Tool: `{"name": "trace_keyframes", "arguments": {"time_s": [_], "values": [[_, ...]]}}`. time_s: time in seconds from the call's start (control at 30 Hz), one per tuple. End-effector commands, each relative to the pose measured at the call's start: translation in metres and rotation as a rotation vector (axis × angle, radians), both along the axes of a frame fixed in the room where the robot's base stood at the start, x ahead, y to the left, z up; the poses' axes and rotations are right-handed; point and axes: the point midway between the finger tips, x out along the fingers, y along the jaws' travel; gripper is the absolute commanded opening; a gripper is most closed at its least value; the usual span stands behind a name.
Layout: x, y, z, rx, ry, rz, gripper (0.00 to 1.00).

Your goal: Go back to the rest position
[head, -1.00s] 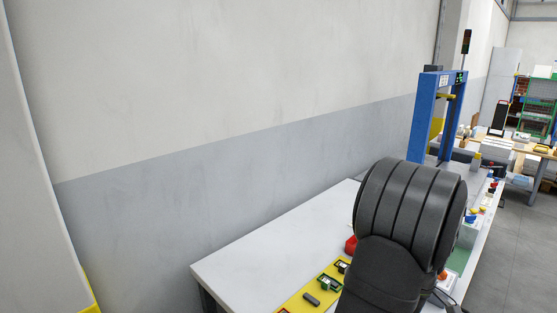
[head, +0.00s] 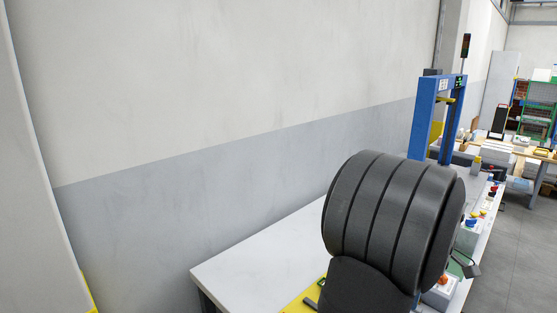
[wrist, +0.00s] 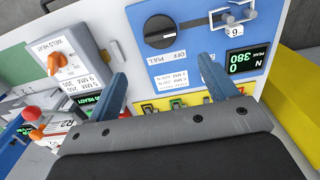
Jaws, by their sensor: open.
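My gripper (wrist: 164,85) shows in the wrist view as two blue fingers standing well apart. It is open, with nothing between the fingers. Beyond the fingers is a blue and white panel (wrist: 180,78) with a black knob (wrist: 160,31) and a green readout. In the head view my own dark arm covers the middle of the bench and hides the gripper.
A white bench (head: 255,262) runs along the grey wall, with a yellow strip (head: 300,304) at its front. A blue frame (head: 424,115) stands at its far end. A grey box with an orange knob (wrist: 60,61) is left in the wrist view. Open floor (head: 510,240) lies right.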

Motion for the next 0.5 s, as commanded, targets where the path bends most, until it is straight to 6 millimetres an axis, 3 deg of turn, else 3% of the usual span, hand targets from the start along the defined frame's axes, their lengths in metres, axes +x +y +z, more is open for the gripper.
{"name": "trace_keyframes", "arguments": {"time_s": [0.23,0.5], "values": [[0.000,0.000,0.051,-0.003,-0.004,0.000,0.78],[-0.001,0.001,-0.006,0.003,0.004,0.000,0.78]]}}
